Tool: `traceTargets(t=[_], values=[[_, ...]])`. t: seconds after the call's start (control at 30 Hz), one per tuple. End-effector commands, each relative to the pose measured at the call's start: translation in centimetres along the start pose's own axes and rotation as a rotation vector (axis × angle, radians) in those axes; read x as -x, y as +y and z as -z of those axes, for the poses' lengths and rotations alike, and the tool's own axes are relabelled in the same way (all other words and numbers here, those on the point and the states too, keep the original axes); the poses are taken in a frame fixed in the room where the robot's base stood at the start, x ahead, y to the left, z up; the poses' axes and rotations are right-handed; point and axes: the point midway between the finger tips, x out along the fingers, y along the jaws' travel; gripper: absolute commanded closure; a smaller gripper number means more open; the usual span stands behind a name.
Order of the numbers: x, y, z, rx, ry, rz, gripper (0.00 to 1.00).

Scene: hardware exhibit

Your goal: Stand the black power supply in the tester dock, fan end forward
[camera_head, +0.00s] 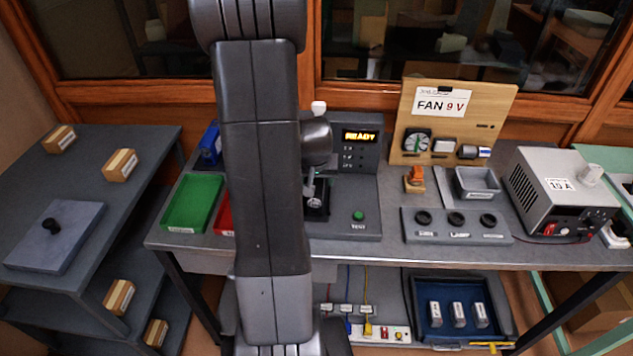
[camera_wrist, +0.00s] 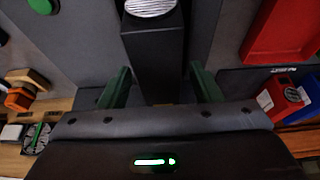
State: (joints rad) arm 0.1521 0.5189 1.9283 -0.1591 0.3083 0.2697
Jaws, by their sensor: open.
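The black power supply (camera_wrist: 154,52) is in the middle of the wrist view, its round silver fan grille (camera_wrist: 152,8) at the top edge. My gripper (camera_wrist: 160,86) is open, with one green finger on each side of the supply's far part; I cannot tell whether they touch it. In the head view the fan grille (camera_head: 314,202) faces the front at the tester dock (camera_head: 321,214), beside my arm. My arm hides much of the dock, and the supply's seating is unclear.
A green tray (camera_head: 193,203) and a partly hidden red tray (camera_head: 224,213) are left of my arm. A fan board (camera_head: 453,123), a grey bin (camera_head: 477,184) and a grey bench unit (camera_head: 560,190) stand right. A side table (camera_head: 100,165) is at left.

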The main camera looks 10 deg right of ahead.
Motion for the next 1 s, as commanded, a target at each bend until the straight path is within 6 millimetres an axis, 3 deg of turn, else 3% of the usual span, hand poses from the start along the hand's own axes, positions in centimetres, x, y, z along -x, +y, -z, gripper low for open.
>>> traceTargets(t=[0.3,0.5,0.7,1.0], values=[[5.5,0.0,0.1,0.0,0.005,0.0,0.42],[8.0,0.0,0.1,-0.001,0.003,0.0,0.42],[9.1,0.0,0.0,-0.001,0.001,0.0,0.42],[9.3,0.0,0.0,0.0,0.0,0.0,0.42]])
